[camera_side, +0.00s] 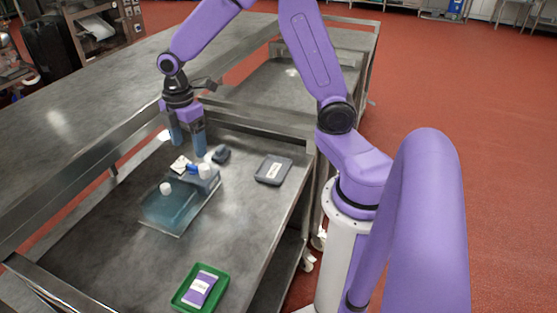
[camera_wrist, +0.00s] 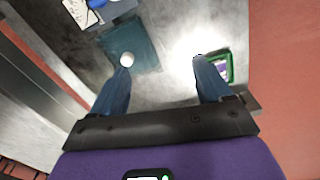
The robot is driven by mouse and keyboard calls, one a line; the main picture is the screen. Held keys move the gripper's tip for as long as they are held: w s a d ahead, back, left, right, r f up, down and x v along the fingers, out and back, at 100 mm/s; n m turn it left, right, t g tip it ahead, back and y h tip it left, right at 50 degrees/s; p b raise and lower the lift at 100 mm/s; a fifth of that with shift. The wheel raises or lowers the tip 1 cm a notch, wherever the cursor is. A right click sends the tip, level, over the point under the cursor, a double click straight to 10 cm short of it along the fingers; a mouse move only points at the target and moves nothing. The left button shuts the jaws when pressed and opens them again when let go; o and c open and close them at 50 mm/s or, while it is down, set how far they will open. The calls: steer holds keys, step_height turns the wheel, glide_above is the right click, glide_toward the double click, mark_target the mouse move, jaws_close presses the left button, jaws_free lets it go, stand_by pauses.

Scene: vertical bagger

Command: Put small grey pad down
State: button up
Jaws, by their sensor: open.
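A small dark grey block (camera_side: 220,153), which may be the small grey pad, lies on the metal table just right of my gripper in the side view. A larger flat grey item with a white label (camera_side: 273,169) lies further right; I cannot tell for sure which one is the pad. My gripper (camera_side: 188,148) points down above the table, its blue fingers apart. In the wrist view, my gripper (camera_wrist: 162,66) has nothing between its fingers, only bare metal beyond them.
A bluish see-through sheet (camera_side: 175,212) lies below my gripper, with a white round piece (camera_side: 165,188) on it. A grey-blue box (camera_side: 208,182), a blue item (camera_side: 192,169) and a white card (camera_side: 179,164) are close by. A green tray (camera_side: 180,301) holds a purple-and-white packet (camera_side: 199,289).

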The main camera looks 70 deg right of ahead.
steer(key=s+a+r+m, duration=0.1)
steer(key=s+a+r, duration=0.1)
steer(key=s, duration=1)
steer(key=s+a+r+m, duration=0.2)
steer(key=s, duration=1.1)
steer(key=shift+s+a+r, duration=0.2)
steer(key=shift+s+a, duration=0.05)
steer(key=shift+a, duration=0.1)
steer(key=shift+o, duration=0.5)
steer(key=shift+w, duration=0.1)
